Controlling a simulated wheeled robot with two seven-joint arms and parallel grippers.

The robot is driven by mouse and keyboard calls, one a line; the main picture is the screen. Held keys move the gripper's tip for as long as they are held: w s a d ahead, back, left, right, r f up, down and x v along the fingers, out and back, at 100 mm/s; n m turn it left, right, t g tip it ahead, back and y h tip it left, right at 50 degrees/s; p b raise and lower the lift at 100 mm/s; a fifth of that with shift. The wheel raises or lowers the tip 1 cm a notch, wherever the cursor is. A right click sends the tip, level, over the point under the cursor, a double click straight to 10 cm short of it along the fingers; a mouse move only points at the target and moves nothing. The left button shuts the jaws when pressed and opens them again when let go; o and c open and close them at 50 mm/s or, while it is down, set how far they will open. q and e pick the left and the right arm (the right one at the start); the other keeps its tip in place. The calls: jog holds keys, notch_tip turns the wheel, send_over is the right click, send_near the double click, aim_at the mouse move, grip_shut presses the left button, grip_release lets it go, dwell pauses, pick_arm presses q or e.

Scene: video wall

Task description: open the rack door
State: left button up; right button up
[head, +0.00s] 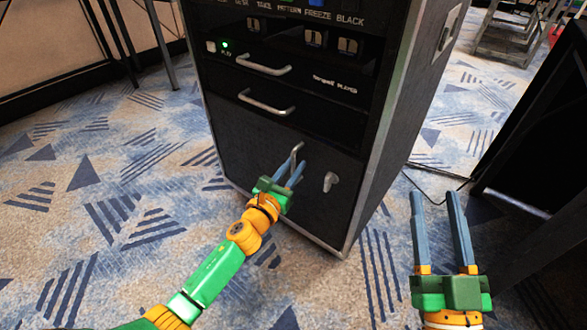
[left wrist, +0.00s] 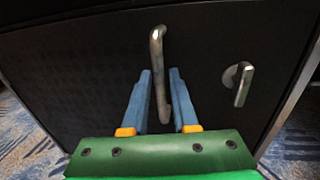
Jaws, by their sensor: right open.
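The rack door (head: 240,142) is the black lower panel of the rack. It looks shut, flush with the front. A curved metal door handle (head: 296,157) stands upright on it; it also shows in the left wrist view (left wrist: 156,50). My left gripper (head: 288,172) is at the handle, with its fingers open on either side of the handle's lower part (left wrist: 161,72). A gap shows between the handle and the left finger; contact with the right finger is unclear. A small metal latch (head: 330,181) sits right of the handle. My right gripper (head: 434,195) is open and empty, right of the rack.
Two drawers with horizontal handles (head: 264,65) (head: 266,103) sit above the door. A dark slanted panel (head: 535,110) stands at the right. A thin cable (head: 436,171) lies on the carpet. The carpet (head: 110,200) left of the rack is clear.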

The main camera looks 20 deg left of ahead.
pick_arm(q)
jog(key=shift+c, duration=0.2)
grip_shut()
dwell(1.3)
